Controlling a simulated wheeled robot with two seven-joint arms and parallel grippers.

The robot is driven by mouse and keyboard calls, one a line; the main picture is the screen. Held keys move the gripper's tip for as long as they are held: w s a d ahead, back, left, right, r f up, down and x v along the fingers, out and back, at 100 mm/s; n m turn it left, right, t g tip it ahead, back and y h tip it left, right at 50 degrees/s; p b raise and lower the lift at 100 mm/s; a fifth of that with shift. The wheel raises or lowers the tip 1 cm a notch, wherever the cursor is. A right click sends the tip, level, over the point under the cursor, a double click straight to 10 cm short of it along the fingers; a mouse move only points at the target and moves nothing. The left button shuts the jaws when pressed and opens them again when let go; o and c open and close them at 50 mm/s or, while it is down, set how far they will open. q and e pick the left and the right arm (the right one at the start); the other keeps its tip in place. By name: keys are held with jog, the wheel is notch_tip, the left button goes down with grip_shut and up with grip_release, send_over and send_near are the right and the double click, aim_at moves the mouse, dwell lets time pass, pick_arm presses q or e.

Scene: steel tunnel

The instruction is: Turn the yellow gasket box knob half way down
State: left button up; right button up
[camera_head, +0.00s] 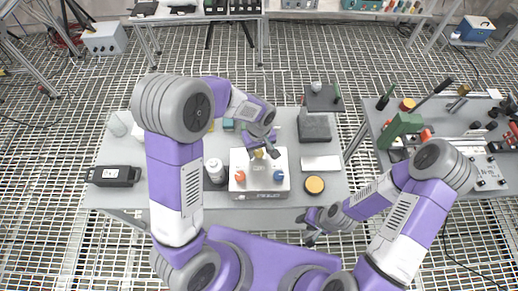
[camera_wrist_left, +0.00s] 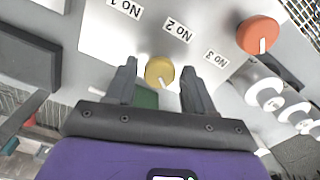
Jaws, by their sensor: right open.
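The gasket box (camera_head: 257,184) is a white box with knobs on the grey table. Its yellow knob (camera_head: 259,154) is on the far side of the top, and it also shows in the left wrist view (camera_wrist_left: 159,71), near the label No 2. My left gripper (camera_head: 267,151) is over the box at this knob. In the left wrist view its two open fingers (camera_wrist_left: 160,66) stand on either side of the yellow knob, with gaps showing. A white pointer mark shows on the knob's lower edge. My right gripper (camera_head: 308,228) is open and empty near the table's front edge.
The box also carries an orange knob (camera_head: 240,177) and a blue knob (camera_head: 278,175). A white bottle (camera_head: 215,171) stands close left of the box. A yellow-orange disc (camera_head: 314,185) lies to the right. A black case (camera_head: 113,176) lies at the far left.

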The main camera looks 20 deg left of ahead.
pick_arm(q)
jog(key=c, duration=0.8)
